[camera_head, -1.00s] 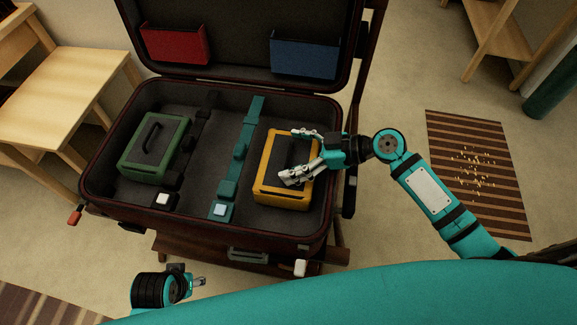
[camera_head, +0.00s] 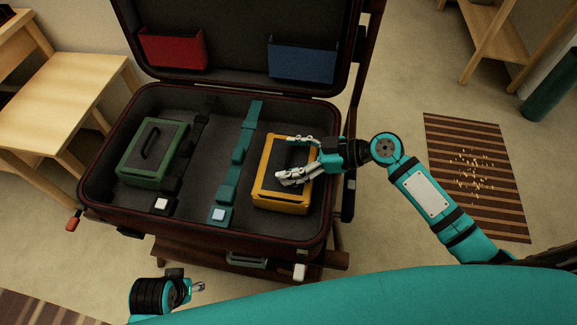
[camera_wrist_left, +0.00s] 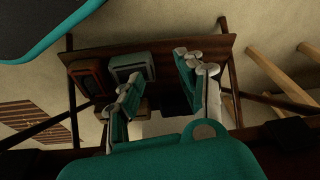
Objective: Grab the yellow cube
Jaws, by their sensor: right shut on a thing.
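The yellow cube (camera_head: 281,204) is a boxy yellow case with a dark top panel. It sits in the right part of the open suitcase (camera_head: 215,228) in the head view. My right gripper (camera_head: 288,159) reaches over it from the right, with its fingers low on the case's top. It is shut on the case there; the fingers hide part of the top, so the exact grip is hard to see. My left gripper (camera_head: 200,287) hangs low in front of the suitcase, away from the cube. In the left wrist view its fingers (camera_wrist_left: 158,75) stand apart and empty.
A green case (camera_head: 152,153) lies in the suitcase's left part, with dark and teal straps (camera_head: 238,155) between. The raised lid holds a red pocket (camera_head: 173,48) and a blue pocket (camera_head: 302,60). A wooden stool (camera_head: 70,95) stands left; a striped rug (camera_head: 480,180) lies right.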

